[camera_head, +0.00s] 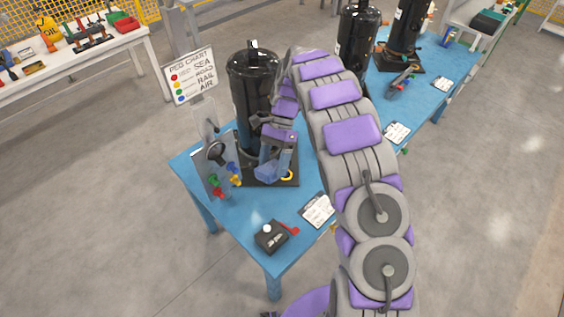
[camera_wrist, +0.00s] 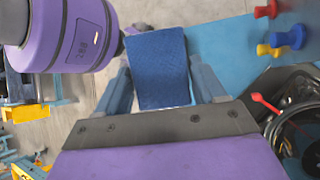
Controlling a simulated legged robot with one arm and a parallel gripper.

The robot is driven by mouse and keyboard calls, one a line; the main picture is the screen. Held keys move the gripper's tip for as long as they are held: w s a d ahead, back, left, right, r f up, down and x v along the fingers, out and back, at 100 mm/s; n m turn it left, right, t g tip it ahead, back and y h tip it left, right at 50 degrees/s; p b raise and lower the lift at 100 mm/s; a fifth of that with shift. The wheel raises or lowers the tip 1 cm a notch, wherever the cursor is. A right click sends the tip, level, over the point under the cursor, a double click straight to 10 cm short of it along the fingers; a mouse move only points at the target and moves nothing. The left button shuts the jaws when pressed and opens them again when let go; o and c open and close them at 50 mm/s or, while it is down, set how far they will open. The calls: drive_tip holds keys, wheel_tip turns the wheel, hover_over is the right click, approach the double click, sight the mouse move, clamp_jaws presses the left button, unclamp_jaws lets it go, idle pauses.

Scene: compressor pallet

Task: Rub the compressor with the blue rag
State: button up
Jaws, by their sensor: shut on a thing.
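The compressor (camera_head: 252,88) is a tall black cylinder standing upright on a dark base on the near blue table in the head view. My gripper (camera_head: 274,166) is low in front of the compressor, near its base. In the wrist view, my gripper (camera_wrist: 162,88) is shut on the blue rag (camera_wrist: 158,62), a dark blue textured cloth between the two grey-blue fingers. The rag is hard to separate from the fingers in the head view. Whether the rag touches the compressor cannot be told.
A black box (camera_head: 271,236) and a paper sheet (camera_head: 318,210) lie at the table's front. More black cylinders (camera_head: 357,40) stand behind. Grey floor surrounds the table.

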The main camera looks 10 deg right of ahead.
drive_tip(key=m, duration=0.1)
drive_tip(key=m+y, duration=0.1)
drive_tip(key=a, duration=0.1)
drive_tip(key=shift+w+r+m+y, duration=0.2)
drive_tip(key=shift+w+m+y, duration=0.1)
drive_tip(key=shift+m+y, duration=0.1)
drive_tip(key=m+y, duration=0.1)
drive_tip(key=m, duration=0.1)
drive_tip(key=w+m+y, duration=0.1)
drive_tip(key=shift+a+r+t+y, duration=0.3)
drive_tip(key=shift+a+r, duration=0.05)
drive_tip(key=shift+r, duration=0.05)
drive_tip(key=w+d+r+m+t+y, duration=0.2)
drive_tip(key=w+m+t+y, duration=0.15)
drive_tip(key=m+t, duration=0.5)
drive_tip(key=w+d+r+m+t+y, duration=0.1)
drive_tip(key=w+d+m+t+y, duration=0.15)
drive_tip(key=w+m+t, duration=0.45)
drive_tip(key=w+d+f+m+t+h, duration=0.1)
drive_tip(key=d+f+m+t+h, duration=0.2)
drive_tip(key=d+m+t, duration=0.6)
drive_tip(key=shift+w+t+h, duration=0.2)
drive_tip(key=shift+t+h, duration=0.25)
drive_tip(key=shift+h, duration=0.65)
drive_tip(key=shift+w+a+b, duration=1.75)
drive_tip(key=shift+w+a, duration=0.35)
drive_tip(key=shift+w, duration=0.05)
